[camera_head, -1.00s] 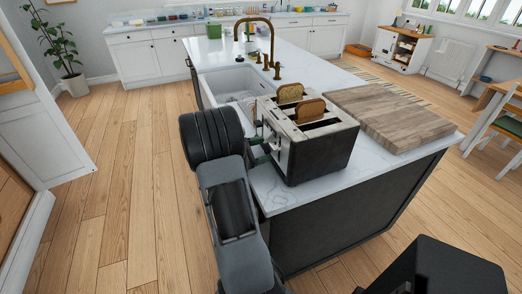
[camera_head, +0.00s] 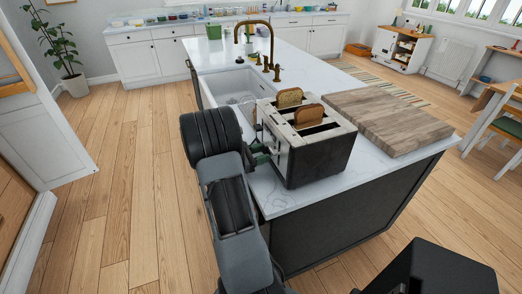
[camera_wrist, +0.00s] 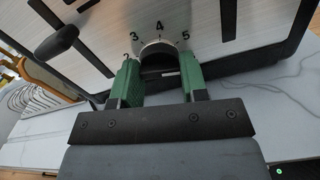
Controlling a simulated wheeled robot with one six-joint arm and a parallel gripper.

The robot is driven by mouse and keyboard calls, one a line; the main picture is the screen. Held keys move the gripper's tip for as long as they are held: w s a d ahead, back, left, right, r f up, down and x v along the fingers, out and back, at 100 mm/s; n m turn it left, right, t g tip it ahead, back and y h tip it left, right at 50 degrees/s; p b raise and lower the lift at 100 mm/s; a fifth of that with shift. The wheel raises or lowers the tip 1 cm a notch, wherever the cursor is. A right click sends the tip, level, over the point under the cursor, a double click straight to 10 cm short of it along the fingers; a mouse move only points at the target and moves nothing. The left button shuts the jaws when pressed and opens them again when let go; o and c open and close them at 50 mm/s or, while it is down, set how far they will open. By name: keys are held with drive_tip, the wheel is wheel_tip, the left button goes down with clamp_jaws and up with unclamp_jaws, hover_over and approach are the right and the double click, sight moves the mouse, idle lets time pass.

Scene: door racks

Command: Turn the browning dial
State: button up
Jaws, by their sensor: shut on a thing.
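The toaster (camera_head: 317,151) stands on the near end of the white island counter, with two slices of bread (camera_head: 308,116) showing in its slots. In the wrist view its pale front panel (camera_wrist: 216,57) carries the round browning dial (camera_wrist: 158,54), with the numbers 2 to 5 visible around it. My gripper (camera_wrist: 160,78) has its green fingers on either side of the dial, shut on it. The fingers hide the dial's sides, and its pointer mark cannot be made out. In the head view my gripper (camera_head: 262,154) is at the toaster's left face.
A black lever (camera_wrist: 57,41) sticks out of the panel left of the dial. A wooden board (camera_head: 387,120) lies right of the toaster. A sink (camera_head: 238,84) and brass tap (camera_head: 257,35) are behind it. Open floor (camera_head: 130,190) lies to the left.

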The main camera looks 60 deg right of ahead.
drive_tip(key=n+p, duration=0.3)
drive_tip(key=shift+r, duration=0.25)
drive_tip(key=shift+f+n+p, duration=0.15)
drive_tip(key=shift+n+p, duration=1.35)
drive_tip(key=shift+n, duration=0.3)
drive_tip(key=o, duration=0.9)
drive_tip(key=shift+f, duration=0.1)
drive_tip(key=shift+w+a, duration=0.1)
drive_tip(key=b+v, duration=0.2)
drive_tip(key=v, duration=1.1)
drive_tip(key=shift+w+a+b, duration=0.25)
drive_tip(key=shift+b, duration=0.15)
